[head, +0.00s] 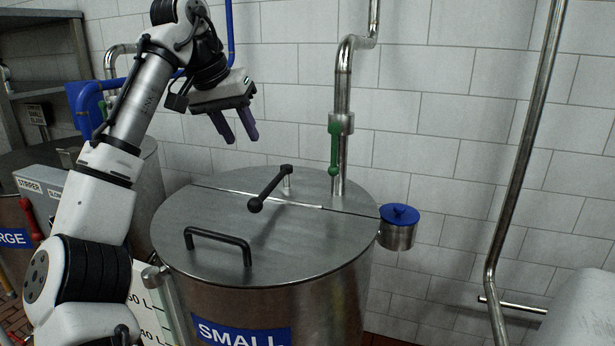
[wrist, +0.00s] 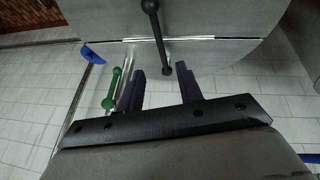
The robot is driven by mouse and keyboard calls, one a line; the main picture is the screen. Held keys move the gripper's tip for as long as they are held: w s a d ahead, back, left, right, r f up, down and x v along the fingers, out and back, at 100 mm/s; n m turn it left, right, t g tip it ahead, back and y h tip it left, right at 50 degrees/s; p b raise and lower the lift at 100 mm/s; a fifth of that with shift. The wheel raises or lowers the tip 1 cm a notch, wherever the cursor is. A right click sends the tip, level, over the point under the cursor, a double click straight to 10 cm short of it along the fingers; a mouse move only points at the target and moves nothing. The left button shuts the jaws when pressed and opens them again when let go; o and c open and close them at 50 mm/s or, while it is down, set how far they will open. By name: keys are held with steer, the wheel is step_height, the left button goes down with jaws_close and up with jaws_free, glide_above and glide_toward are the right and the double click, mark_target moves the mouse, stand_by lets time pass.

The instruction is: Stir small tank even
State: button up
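The small tank (head: 200,235) is a round steel tank with a blue label reading SMALL (head: 240,335). Its split lid looks shut, with a black handle (head: 218,240) on the front half. A black crank bar (head: 270,188) with ball ends stands on a short post on the lid; it also shows in the wrist view (wrist: 158,38). My gripper (head: 237,140) is open and empty, above and behind the lid, left of the crank. In the wrist view its purple fingers (wrist: 160,85) are apart, with the crank's end beyond them. The tank's inside is hidden.
A green valve lever (head: 334,150) hangs on the steel pipe (head: 343,90) behind the tank. A small pot with a blue lid (head: 398,228) is at the tank's right. A STIRRER control box (head: 40,183) is at left. Another pipe (head: 520,170) runs along the right wall.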

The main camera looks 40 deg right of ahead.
mark_target(273, 185)
steer(key=x, duration=0.4)
steer(key=p+x, duration=0.1)
steer(key=x, duration=0.4)
steer(key=p+x, duration=0.1)
steer(key=x, duration=0.3)
steer(key=shift+s+a+f, duration=0.15)
steer(key=shift+s+f, duration=0.15)
jaws_close()
